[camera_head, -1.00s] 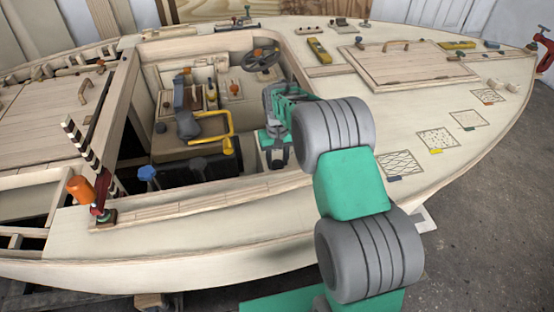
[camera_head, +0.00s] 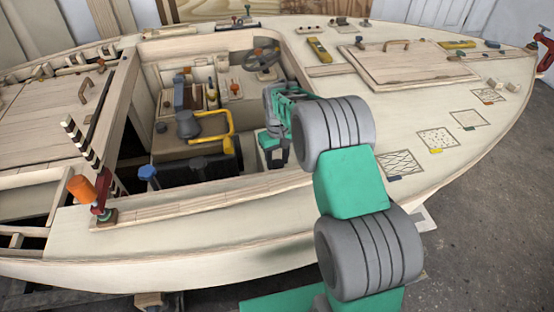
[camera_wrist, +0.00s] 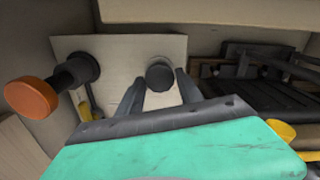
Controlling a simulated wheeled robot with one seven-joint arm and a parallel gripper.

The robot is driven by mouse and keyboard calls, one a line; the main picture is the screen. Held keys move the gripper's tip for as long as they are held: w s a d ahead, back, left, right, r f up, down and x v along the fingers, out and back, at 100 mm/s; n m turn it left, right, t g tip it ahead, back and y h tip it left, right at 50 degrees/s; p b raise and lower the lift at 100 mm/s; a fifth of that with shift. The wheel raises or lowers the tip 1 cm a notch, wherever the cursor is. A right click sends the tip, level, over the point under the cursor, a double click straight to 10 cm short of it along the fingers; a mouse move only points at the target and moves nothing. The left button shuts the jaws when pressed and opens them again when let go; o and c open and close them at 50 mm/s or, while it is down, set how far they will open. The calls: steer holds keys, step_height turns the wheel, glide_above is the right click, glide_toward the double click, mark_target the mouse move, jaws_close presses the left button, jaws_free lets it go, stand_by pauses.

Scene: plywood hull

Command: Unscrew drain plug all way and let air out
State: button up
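A dark round knob (camera_wrist: 160,76), which looks like the drain plug, stands out from a pale plate (camera_wrist: 118,50) in the wrist view. My gripper (camera_wrist: 160,88) is in front of it. Its two dark fingers are apart, one on each side of the knob, and I see no clear contact. How far the plug is screwed in cannot be told. In the head view, my gripper (camera_head: 272,147) is down inside the cockpit at its right side, and my arm partly hides it. The plug cannot be made out there.
An orange-ended dark handle (camera_wrist: 32,98) juts out left of the knob. A dark slatted part (camera_wrist: 262,92) lies to the right. In the cockpit are a yellow bent handle (camera_head: 230,128), a blue knob (camera_head: 147,173) and a steering wheel (camera_head: 262,60). The cockpit rim (camera_head: 200,204) borders my arm.

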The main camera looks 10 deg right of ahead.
steer(key=o, duration=0.3)
steer(key=shift+o, duration=0.2)
step_height(320, 180, up, 8)
steer(key=shift+f, duration=0.1)
stand_by(0.4)
step_height(320, 180, up, 6)
steer(key=p, duration=0.2)
glide_above(277, 163)
steer(key=s, duration=0.3)
steer(key=s+r+m+t+p, duration=0.1)
steer(key=s+r+t+p, duration=0.15)
steer(key=s+r, duration=0.55)
steer(key=s+r+m+p, duration=0.1)
steer(key=s+p, duration=0.3)
steer(key=s, duration=1)
steer(key=shift+s+a+r+m+t, duration=0.15)
steer(key=shift+r+m+t, duration=0.2)
steer(key=shift+r, duration=0.55)
